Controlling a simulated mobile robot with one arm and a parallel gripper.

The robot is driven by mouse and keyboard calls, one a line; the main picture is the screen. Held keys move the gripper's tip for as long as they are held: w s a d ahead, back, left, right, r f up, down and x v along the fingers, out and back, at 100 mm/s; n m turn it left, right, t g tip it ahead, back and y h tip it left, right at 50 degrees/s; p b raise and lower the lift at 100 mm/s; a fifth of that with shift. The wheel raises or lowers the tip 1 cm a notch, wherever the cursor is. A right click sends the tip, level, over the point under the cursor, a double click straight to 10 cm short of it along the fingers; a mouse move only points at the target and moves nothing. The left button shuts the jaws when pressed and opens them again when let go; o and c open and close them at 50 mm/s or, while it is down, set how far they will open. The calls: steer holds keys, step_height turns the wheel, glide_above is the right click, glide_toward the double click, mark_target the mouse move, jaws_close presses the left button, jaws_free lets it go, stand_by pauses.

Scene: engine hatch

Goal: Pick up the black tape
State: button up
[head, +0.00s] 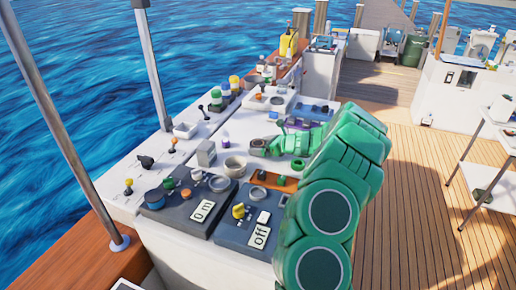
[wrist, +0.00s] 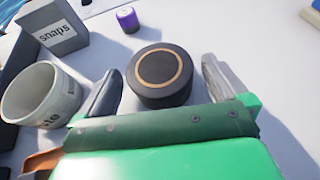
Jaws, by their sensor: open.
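In the wrist view, the black tape (wrist: 160,78) is a round, dark roll with a tan ring on its top. It lies flat on the white surface. My gripper (wrist: 165,88) is open, with one finger to the left of the roll and one to its right. The roll sits between the fingers and a gap shows on the right side. In the head view, my green arm reaches over the white console and my gripper (head: 257,147) points left. The tape is hard to make out there, close to the fingertips.
A pale lettered cup (wrist: 40,97) stands just left of the left finger. A grey box marked "snaps" (wrist: 52,30) stands behind it, and a small purple cylinder (wrist: 127,18) beyond the tape. In the head view, dark panels with knobs (head: 185,205) fill the console's near side.

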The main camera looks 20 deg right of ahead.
steer(key=shift+x, duration=0.8)
steer(key=c, duration=1)
steer(key=shift+r, duration=0.1)
steer(key=shift+c, duration=0.2)
